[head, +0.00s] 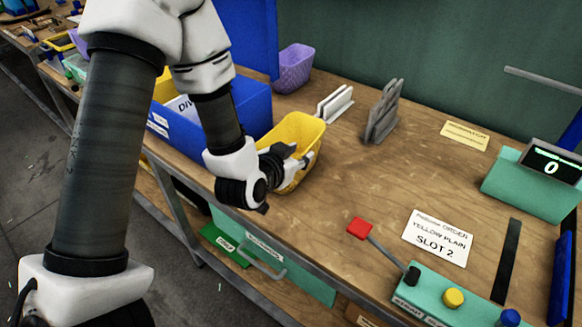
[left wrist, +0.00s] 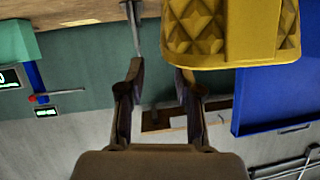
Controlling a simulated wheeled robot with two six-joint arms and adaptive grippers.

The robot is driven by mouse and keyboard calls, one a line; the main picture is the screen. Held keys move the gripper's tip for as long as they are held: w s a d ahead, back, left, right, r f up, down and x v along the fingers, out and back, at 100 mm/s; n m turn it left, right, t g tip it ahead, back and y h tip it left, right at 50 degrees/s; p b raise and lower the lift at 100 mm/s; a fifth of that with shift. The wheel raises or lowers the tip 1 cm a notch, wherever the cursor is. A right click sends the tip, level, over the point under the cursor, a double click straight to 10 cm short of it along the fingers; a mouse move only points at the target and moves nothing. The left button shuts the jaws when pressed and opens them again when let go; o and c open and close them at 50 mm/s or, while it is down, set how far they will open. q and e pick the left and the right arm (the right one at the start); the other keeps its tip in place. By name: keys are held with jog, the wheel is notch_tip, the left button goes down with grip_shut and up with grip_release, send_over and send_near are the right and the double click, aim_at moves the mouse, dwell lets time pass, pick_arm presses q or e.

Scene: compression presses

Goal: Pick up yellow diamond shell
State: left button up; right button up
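The yellow diamond shell (head: 308,133) is an open, basket-like shell on the wooden table, beside the blue bin. In the left wrist view the shell (left wrist: 235,38) shows a raised diamond pattern at the upper right. My left gripper (head: 296,156) is at the shell's near side and hides part of it. In the left wrist view my left gripper (left wrist: 160,75) has its fingers apart with nothing held between them. Its right fingertip is close to the shell's edge; I cannot tell whether they touch. My right gripper is not in view.
A blue bin (head: 252,103) stands left of the shell, with a purple basket (head: 293,68) behind. Grey upright plates (head: 384,112) stand to the right. A red-knobbed lever (head: 360,229) and an order card (head: 438,240) are nearer. The table's middle is clear.

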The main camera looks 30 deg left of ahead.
aim_at(304, 152)
pick_arm(q)
jog(key=w+f, duration=0.1)
jog(key=w+a+f, duration=0.1)
jog(key=w, duration=0.1)
jog(key=shift+w+f, duration=0.15)
jog(key=shift+w, duration=0.1)
jog(key=shift+w+f, duration=0.1)
jog(key=shift+w, duration=0.15)
jog(key=shift+s+d, duration=0.1)
jog(key=shift+s, duration=0.05)
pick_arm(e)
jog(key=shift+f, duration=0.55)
pick_arm(q)
grip_shut()
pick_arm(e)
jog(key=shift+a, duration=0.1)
